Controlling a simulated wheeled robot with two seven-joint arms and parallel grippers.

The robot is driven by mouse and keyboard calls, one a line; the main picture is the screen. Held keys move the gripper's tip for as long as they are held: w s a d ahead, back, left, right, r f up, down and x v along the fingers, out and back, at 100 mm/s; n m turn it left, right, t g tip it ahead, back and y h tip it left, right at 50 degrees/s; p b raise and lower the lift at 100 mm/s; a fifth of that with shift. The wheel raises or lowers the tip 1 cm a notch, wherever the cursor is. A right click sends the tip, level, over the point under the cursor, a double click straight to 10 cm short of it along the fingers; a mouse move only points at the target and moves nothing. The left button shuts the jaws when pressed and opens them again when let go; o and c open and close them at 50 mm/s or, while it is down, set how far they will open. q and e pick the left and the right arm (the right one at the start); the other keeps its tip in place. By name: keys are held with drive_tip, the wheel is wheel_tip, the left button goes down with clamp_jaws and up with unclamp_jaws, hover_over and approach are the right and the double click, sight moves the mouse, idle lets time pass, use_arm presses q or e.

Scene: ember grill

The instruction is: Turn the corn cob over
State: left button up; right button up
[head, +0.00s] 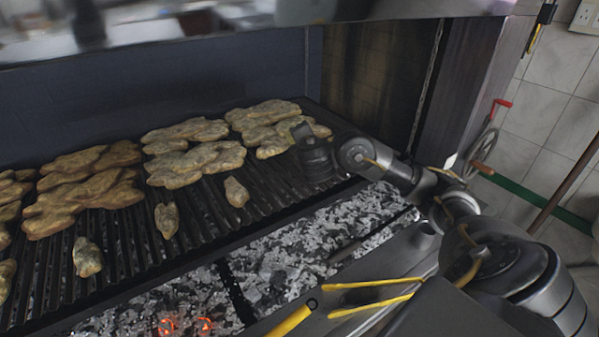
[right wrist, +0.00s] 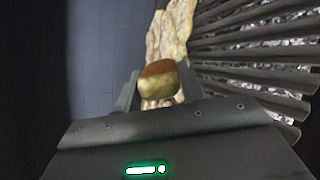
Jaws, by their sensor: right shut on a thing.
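My right gripper (head: 301,133) reaches over the right end of the grill grate. In the right wrist view the two fingers of the right gripper (right wrist: 157,88) are shut on a short rounded piece, the corn cob (right wrist: 158,77). Its end faces the camera, brown on top and pale yellow below. The rest of it is hidden behind this end, and the head view does not show it clearly behind the gripper. My left gripper is not in view.
Large browned flat pieces lie along the back of the grate (head: 120,240), the nearest (head: 270,125) beside the gripper. Several small pieces, one of them here (head: 236,192), lie farther forward. Glowing coals and ash (head: 285,262) lie in front. A dark wall (head: 150,90) closes the back.

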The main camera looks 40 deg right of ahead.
drive_tip(key=n+y+b, duration=0.1)
drive_tip(key=n, duration=0.3)
drive_tip(key=n+t+y+b, duration=0.1)
drive_tip(key=n, duration=0.3)
drive_tip(key=n+y+b, duration=0.1)
drive_tip(key=n+b, duration=0.1)
drive_tip(key=n, duration=0.2)
drive_tip(key=shift+w+d+r+n+y, duration=0.2)
drive_tip(key=shift+n+y, duration=0.1)
drive_tip(key=shift+y, duration=0.1)
drive_tip(key=shift+r+n+y+b, duration=0.1)
drive_tip(key=shift+n+y+b, duration=0.3)
drive_tip(key=shift+n, duration=0.5)
drive_tip(key=shift+w+r+n+y, duration=0.15)
drive_tip(key=shift+n+y, duration=0.35)
drive_tip(key=shift+n, duration=0.5)
drive_tip(key=f+b, duration=0.1)
drive_tip(key=w+f+b, duration=0.1)
drive_tip(key=f+b, duration=0.1)
drive_tip(key=w+f+b, duration=0.1)
drive_tip(key=b, duration=0.1)
drive_tip(key=shift+d+f, duration=0.2)
drive_tip(key=shift+f, duration=0.3)
drive_tip(key=shift+s+r, duration=0.1)
drive_tip(key=o, duration=0.6)
